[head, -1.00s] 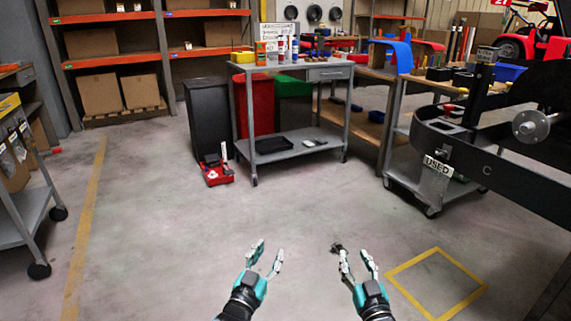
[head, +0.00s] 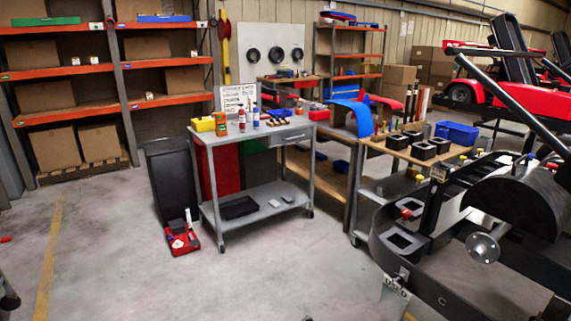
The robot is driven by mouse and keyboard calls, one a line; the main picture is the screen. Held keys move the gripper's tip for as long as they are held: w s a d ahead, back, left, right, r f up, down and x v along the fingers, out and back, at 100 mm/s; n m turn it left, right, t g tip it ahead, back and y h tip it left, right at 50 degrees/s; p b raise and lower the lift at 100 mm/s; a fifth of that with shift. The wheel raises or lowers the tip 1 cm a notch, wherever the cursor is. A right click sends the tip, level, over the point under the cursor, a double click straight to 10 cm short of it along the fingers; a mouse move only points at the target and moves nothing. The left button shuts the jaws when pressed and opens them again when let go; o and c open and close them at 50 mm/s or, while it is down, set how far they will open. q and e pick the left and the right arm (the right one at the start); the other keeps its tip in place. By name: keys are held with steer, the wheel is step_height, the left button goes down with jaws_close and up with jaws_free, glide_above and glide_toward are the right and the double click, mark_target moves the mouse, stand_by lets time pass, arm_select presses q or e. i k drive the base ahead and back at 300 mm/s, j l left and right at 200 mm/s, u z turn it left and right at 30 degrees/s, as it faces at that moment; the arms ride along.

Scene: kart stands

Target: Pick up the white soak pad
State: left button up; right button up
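I cannot pick out the white soak pad for certain. Two small pale flat items (head: 281,201) lie on the lower shelf of the grey cart (head: 262,212), to the right of a black tray (head: 238,207). They are too small to tell what they are. The cart's top (head: 226,136) holds a yellow bin, bottles, small cans and a white sign. Neither of my grippers is in view.
A red caddy (head: 182,243) with items in it stands on the floor by a dark bin (head: 170,182). A workbench (head: 392,152) and a black kart frame (head: 440,250) fill the right. The floor (head: 130,265) ahead and left is mostly clear.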

mark_target(273, 202)
steer(key=i+u, duration=0.25)
steer(key=i, duration=0.35)
steer(key=i+u, duration=0.25)
steer(key=i, duration=0.4)
steer(key=i+l+u, duration=0.2)
steer(key=i, duration=0.4)
steer(key=i+z, duration=0.45)
steer(key=i, duration=0.2)
steer(key=i+j+z, duration=0.25)
steer(key=i+z, duration=0.2)
steer(key=i, duration=0.2)
steer(key=i+l+z, duration=0.1)
steer(key=i, duration=0.35)
steer(key=i+l+z, duration=0.15)
steer(key=i, duration=0.35)
steer(key=l, duration=0.1)
